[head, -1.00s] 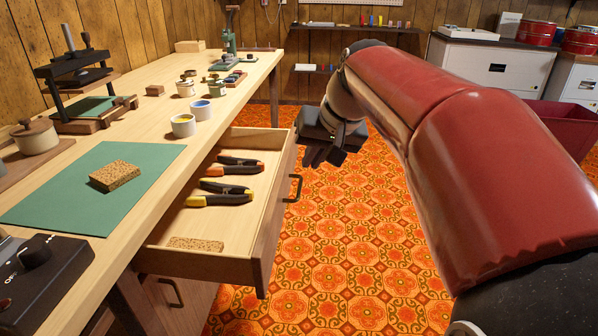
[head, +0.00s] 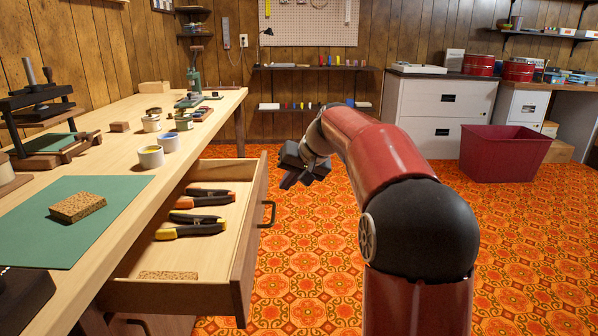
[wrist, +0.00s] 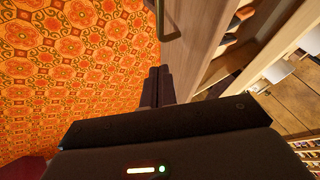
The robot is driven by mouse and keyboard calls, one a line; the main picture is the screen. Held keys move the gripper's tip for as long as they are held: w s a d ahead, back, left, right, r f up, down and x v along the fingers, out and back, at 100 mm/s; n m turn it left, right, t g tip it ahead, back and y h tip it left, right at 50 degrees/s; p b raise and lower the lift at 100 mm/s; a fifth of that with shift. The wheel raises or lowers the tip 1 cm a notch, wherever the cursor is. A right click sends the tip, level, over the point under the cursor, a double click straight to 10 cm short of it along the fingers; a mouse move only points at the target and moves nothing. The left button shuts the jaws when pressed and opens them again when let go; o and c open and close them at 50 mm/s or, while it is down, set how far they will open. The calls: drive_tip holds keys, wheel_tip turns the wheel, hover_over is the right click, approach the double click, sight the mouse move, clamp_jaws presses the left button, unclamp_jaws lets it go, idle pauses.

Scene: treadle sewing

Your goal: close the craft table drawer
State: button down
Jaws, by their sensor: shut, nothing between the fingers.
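The craft table drawer (head: 215,292) is pulled out from under the wooden craft table (head: 118,124). Its dark handle (head: 268,214) is on the front panel, which faces right. My gripper (head: 286,184) is shut and empty, in the air just right of the drawer's far front corner. In the wrist view my fingers (wrist: 157,84) show beside the drawer front, with the handle (wrist: 164,22) at the top. I cannot tell whether the fingers touch the panel.
A green mat (head: 70,222) with a cork block (head: 78,207), paint pots and a press stand on the table. Patterned floor right of the drawer is clear. A red bin (head: 505,153) and a white file cabinet (head: 440,110) stand at the back right.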

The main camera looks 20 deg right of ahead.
sight(261, 189)
drive_tip(key=shift+w+a+f, duration=0.1)
drive_tip(key=shift+w+a, duration=0.15)
drive_tip(key=shift+a, duration=0.4)
drive_tip(key=shift+w+a+r, duration=0.1)
drive_tip(key=shift+w+a, duration=0.1)
drive_tip(key=shift+a, duration=0.45)
drive_tip(key=shift+w+a+f, duration=0.1)
drive_tip(key=shift+w+a, duration=0.15)
drive_tip(key=shift+a, duration=0.4)
drive_tip(key=shift+w+a, duration=0.1)
drive_tip(key=shift+a, duration=0.35)
drive_tip(key=w+a+p, duration=0.1)
drive_tip(key=a+p, duration=0.1)
drive_tip(key=a, duration=0.3)
drive_tip(key=w+a+p, duration=0.2)
drive_tip(key=a+p, duration=0.1)
drive_tip(key=a, duration=0.2)
drive_tip(key=w+a+p, duration=0.2)
drive_tip(key=a, duration=0.4)
drive_tip(key=shift+w+a+p, duration=0.2)
drive_tip(key=shift+a+p, duration=0.05)
drive_tip(key=shift+a, duration=0.25)
drive_tip(key=shift+w+a+p, duration=0.2)
drive_tip(key=shift+a+p, duration=0.05)
drive_tip(key=shift+a, duration=0.2)
